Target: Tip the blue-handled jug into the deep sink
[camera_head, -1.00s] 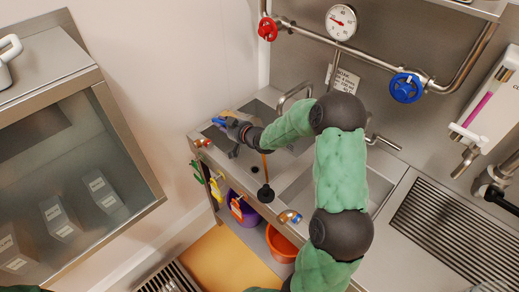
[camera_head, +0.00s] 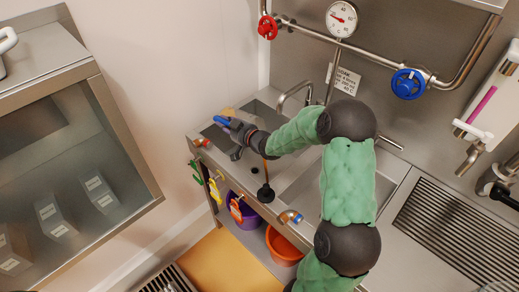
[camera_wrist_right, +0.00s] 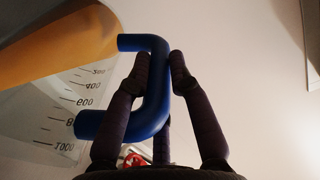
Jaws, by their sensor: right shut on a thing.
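The jug's blue handle (camera_head: 221,120) shows at my right gripper (camera_head: 238,130), over the left end of the sink unit. A tan-yellow part of the jug (camera_head: 229,111) peeks out behind it. In the right wrist view my gripper (camera_wrist_right: 163,70) is shut on the blue handle (camera_wrist_right: 155,95). The clear jug wall (camera_wrist_right: 60,110) carries marks up to 1000, printed upside down in this view, with an orange-brown mass (camera_wrist_right: 60,45) towards the 200 end. The sink unit has a left basin (camera_head: 217,137) and a right basin (camera_head: 300,188); which is deep I cannot tell. My left gripper is out of view.
A plunger (camera_head: 265,193) stands at the front edge. A curved tap (camera_head: 293,90) rises behind the basins. Purple (camera_head: 245,215) and orange (camera_head: 282,247) buckets sit below. A glass-fronted cabinet (camera_head: 70,170) stands left, with a gap between it and the sink.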

